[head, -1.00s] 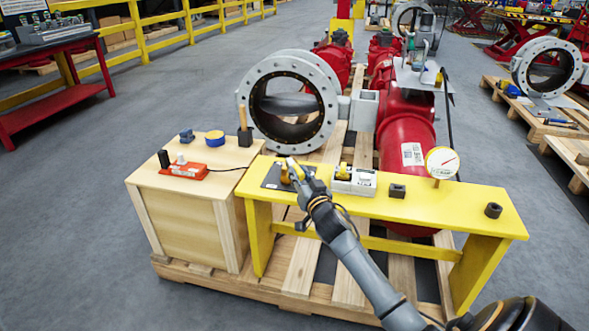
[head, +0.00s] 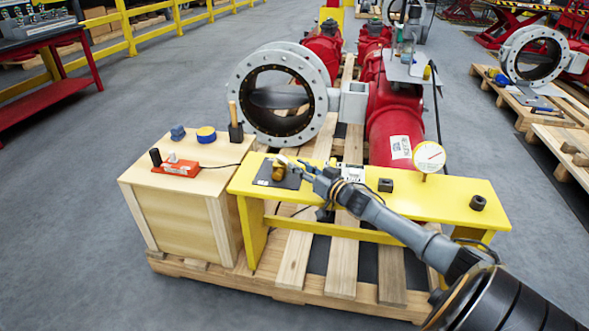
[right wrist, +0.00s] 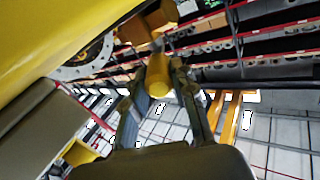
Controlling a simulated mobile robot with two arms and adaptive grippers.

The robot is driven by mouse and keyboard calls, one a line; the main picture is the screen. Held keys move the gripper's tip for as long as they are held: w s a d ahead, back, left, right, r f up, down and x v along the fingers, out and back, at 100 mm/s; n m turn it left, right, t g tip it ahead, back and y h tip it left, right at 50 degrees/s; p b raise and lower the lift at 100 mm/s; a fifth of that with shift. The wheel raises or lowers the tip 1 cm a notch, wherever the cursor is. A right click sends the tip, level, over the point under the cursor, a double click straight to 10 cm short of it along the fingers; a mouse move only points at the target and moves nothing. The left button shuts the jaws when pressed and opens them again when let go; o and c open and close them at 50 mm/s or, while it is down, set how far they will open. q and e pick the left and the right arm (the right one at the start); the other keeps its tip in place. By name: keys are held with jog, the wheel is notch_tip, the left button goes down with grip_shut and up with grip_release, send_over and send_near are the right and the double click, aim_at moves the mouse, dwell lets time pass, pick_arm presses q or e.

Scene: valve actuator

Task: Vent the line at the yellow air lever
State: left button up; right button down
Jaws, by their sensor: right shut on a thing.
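The yellow air lever (right wrist: 158,78) shows in the right wrist view as a yellow rod end between my fingers. In the head view its brass-coloured valve body (head: 279,172) stands on a dark plate (head: 264,178) at the left end of the yellow bench. My right gripper (head: 293,164) is shut on the lever, just right of the valve body. Its two dark fingers (right wrist: 160,100) flank the lever in the right wrist view. The gripper hides part of the lever in the head view. My left gripper is not in view.
The yellow bench (head: 430,198) also carries a white-grey block (head: 352,172), a dark block (head: 385,185), a round gauge (head: 429,157) and a black nut-like part (head: 478,202). A wooden crate (head: 175,215) with a red box (head: 177,168) stands left. The red valve actuator (head: 393,120) is behind.

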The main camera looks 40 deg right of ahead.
jog(key=shift+d+n+y, duration=0.3)
jog(key=shift+n+y, duration=0.1)
jog(key=shift+y, duration=0.2)
jog(key=c, duration=1.1)
grip_release()
jog(key=shift+s, duration=0.1)
jog(key=shift+s+d, duration=0.25)
jog(key=shift+s, duration=1.7)
jog(key=shift+s+d, duration=0.3)
jog(key=shift+s, duration=1.65)
jog(key=shift+s+d, duration=0.25)
jog(key=shift+s, duration=1.7)
